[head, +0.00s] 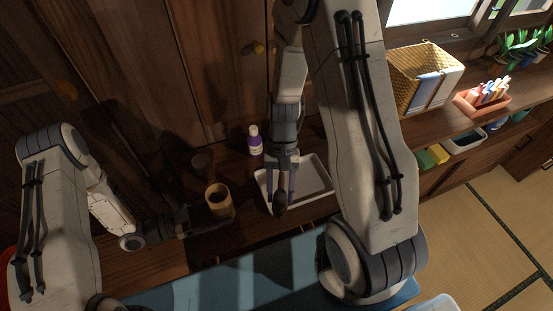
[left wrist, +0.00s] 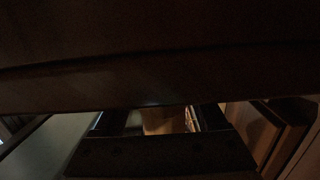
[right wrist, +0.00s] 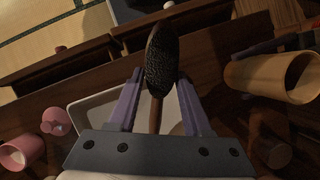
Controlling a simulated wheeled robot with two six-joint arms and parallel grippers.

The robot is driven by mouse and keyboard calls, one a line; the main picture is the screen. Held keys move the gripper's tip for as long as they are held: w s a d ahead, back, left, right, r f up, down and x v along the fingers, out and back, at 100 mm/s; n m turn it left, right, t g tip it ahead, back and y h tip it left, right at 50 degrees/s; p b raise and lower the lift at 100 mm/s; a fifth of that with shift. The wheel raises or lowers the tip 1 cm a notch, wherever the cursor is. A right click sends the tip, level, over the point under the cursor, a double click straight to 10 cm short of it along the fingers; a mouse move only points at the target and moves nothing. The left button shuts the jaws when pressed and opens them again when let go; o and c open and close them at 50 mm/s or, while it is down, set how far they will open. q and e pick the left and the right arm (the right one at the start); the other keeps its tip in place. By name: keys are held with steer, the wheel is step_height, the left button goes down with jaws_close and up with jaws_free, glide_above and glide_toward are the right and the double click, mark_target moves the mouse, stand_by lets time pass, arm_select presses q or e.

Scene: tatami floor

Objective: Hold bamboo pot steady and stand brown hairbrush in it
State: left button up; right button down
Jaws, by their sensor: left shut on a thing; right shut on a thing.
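The bamboo pot (head: 219,203) stands upright on the wooden counter, its mouth open upward. My left gripper (head: 222,218) is shut on its lower side; the dim left wrist view shows a tan patch of the pot (left wrist: 165,121) between the fingers. The brown hairbrush (head: 280,203) is in my right gripper (head: 282,176), above the white tray and to the right of the pot. In the right wrist view the dark bristle head (right wrist: 161,60) extends beyond the fingertips, with the handle between the fingers. The pot (right wrist: 265,76) lies to the right there, apart from the brush.
The white tray (head: 315,204) lies under the brush. A purple-and-white bottle (head: 255,140) stands behind. A woven basket (head: 420,85) and a red holder of pens (head: 483,100) are at right. A pink cup (right wrist: 22,152) shows in the right wrist view.

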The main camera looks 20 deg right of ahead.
steer(key=s+a+r+m+g+y, duration=0.1)
steer(key=s+a+r+m+y, duration=0.1)
steer(key=a+r+m+y, duration=0.7)
steer(key=w+a+r+m+t+y, duration=0.2)
steer(key=w+r+t+y, duration=0.15)
steer(key=r, duration=0.25)
steer(key=w+a+r+m+t+y, duration=0.2)
steer(key=w+r+y, duration=0.15)
steer(key=r, duration=0.25)
step_height(320, 180, down, 12)
steer(key=shift+s+d, duration=0.15)
steer(key=shift+s, duration=0.25)
steer(key=shift+f, duration=0.1)
steer(key=shift+c, duration=1.3)
jaws_free()
